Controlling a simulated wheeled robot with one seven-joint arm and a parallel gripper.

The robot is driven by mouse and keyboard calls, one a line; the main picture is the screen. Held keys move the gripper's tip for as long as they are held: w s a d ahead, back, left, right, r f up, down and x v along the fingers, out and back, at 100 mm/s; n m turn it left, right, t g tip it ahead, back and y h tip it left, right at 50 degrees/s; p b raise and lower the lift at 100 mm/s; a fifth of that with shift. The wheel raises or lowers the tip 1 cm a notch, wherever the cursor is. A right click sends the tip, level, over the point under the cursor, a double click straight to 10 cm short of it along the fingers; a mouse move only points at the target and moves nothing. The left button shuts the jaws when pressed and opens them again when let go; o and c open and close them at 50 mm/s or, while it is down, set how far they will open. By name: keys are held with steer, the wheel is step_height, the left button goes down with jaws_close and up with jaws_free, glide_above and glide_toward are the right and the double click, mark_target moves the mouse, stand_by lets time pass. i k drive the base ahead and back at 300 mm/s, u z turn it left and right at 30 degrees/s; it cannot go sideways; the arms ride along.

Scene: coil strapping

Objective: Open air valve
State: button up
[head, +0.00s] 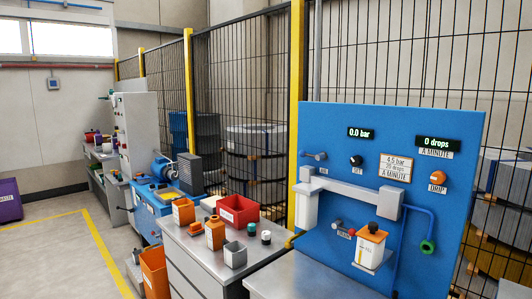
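A blue panel (460,135) stands at the right in the head view. A small grey lever-like fitting (315,156) sits at its upper left; it may be the air valve, but no label on it can be read. The pressure display (359,133) reads 0.0 bar, and the drops display (437,142) reads 0 drops a minute. A black knob (356,160) and an orange knob (438,178) are on the panel. My gripper is not in view.
A grey and white pipe assembly (350,190) juts from the panel above an orange and white bottle (370,245). A blue hose ends in a green ring (428,246). A grey bench (310,280) stands in front. A red bin (238,210) is on the left cabinet. Fencing stands behind.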

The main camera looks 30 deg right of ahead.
mark_target(303, 154)
steer(key=z, duration=0.2)
steer(key=i, duration=0.95)
steer(key=z, duration=0.45)
